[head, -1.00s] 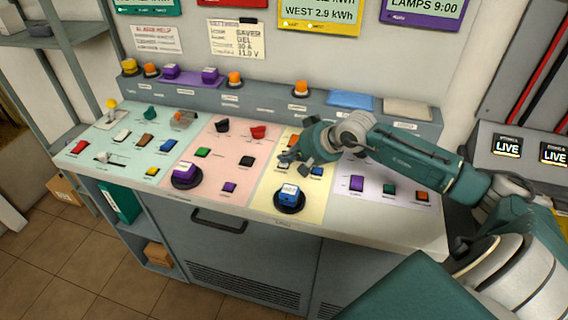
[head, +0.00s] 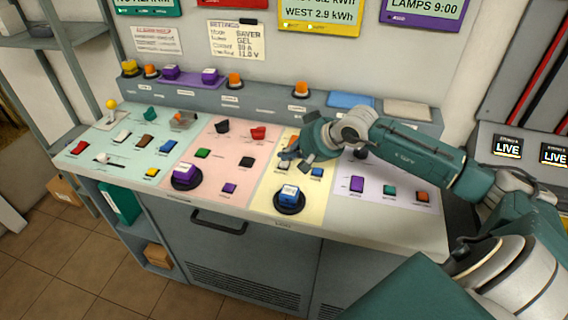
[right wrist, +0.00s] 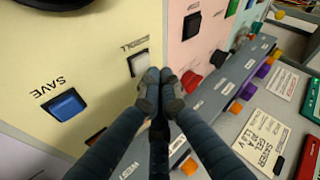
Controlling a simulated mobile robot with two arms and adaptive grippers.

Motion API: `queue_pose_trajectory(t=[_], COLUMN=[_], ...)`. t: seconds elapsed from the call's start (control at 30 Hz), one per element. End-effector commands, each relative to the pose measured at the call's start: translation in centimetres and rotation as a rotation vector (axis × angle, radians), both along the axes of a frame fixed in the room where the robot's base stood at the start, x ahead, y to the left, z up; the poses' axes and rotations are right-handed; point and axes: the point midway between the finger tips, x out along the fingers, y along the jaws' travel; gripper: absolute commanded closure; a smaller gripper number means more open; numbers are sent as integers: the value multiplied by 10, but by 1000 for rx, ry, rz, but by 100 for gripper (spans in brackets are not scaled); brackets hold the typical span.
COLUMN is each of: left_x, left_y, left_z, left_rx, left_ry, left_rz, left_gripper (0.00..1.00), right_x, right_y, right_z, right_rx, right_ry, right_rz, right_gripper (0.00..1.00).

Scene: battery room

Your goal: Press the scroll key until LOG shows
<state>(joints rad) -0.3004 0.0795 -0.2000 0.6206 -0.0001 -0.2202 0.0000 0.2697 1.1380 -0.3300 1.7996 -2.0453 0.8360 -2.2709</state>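A small white key (right wrist: 138,63) sits on the yellow panel, with an upside-down label that looks like SCROLL. In the head view the same white key (head: 282,166) is partly hidden by my fingers. My right gripper (head: 297,156) is over the upper part of that panel. In the right wrist view its fingertips (right wrist: 160,83) are together, empty and close beside the white key; I cannot tell whether they touch it. The yellow-framed display (head: 320,14) reads "WEST 2.9 kWh" on its lower line; its top is cut off. My left gripper is not in view.
A blue SAVE key (right wrist: 66,104) is beside the white key. A large blue button (head: 289,193) on a black base stands nearer the front. The pink panel (head: 215,172) lies left, the lilac panel (head: 372,196) right. A raised grey ledge (head: 265,101) runs behind.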

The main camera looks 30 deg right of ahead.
Motion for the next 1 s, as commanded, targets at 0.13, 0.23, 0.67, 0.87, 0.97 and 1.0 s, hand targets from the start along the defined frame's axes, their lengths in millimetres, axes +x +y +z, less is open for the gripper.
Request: queue_pose_trajectory(t=[0.13,0.23,0.67,0.87,0.97,1.0], left_x=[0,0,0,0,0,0], left_y=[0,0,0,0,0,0], left_z=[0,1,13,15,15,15], left_rx=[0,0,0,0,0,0], left_ry=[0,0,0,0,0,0], left_rz=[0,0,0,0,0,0], left_gripper=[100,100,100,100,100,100], right_x=[0,0,1,0,0,0], right_y=[0,0,0,0,0,0], right_z=[0,2,41,51,51,51], right_rx=[0,0,0,0,1,0], right_ry=[-1,-1,-4,-1,-1,-1], right_rz=[0,0,0,0,1,0], right_gripper=[100,100,100,100,100,100])
